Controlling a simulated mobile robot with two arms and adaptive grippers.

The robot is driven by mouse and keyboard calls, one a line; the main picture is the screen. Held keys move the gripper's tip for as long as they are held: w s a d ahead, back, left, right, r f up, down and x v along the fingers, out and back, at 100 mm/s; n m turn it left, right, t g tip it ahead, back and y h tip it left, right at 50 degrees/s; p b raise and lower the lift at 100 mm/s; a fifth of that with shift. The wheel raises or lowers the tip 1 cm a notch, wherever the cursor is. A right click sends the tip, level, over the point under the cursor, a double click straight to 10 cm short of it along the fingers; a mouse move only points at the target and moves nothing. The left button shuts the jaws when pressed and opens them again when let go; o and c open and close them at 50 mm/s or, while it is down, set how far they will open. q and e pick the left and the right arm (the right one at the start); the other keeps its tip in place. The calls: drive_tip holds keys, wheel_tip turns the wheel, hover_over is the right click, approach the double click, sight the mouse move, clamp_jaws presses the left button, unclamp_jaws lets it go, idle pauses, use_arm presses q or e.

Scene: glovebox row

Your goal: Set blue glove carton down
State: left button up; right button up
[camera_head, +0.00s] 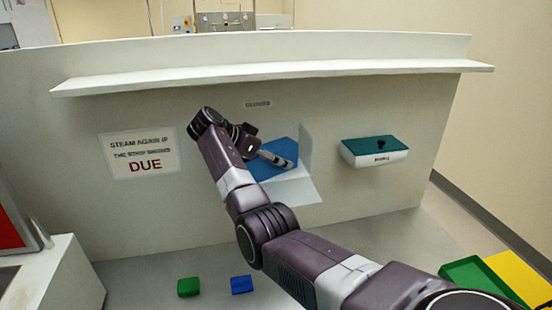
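A blue carton (284,148) is at a white holder (290,190) on the panel, below a small label. My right arm comes in from the lower right, and its gripper (276,160) is at the blue carton, with a grey finger across its front. The other finger is not clear to see, so I cannot tell whether the gripper is shut on the carton. The arm and gripper hide the carton's left part. I cannot tell whether the carton rests on the holder. My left gripper is not in view.
A teal-topped white box (375,155) is mounted to the right. A sign reading DUE (140,154) is at left, and a long shelf (270,72) runs above. Small green (188,287) and blue (241,285) blocks lie below. Green and yellow items (520,275) are lower right.

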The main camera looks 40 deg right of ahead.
drive_tip(key=b+v, duration=0.4)
drive_tip(key=v, duration=0.6)
drive_tip(key=shift+w+a+r, duration=0.1)
drive_tip(key=shift+a+r, duration=0.1)
drive_tip(key=shift+a, duration=0.1)
drive_tip(key=shift+a+r, duration=0.45)
drive_tip(key=shift+r, duration=0.05)
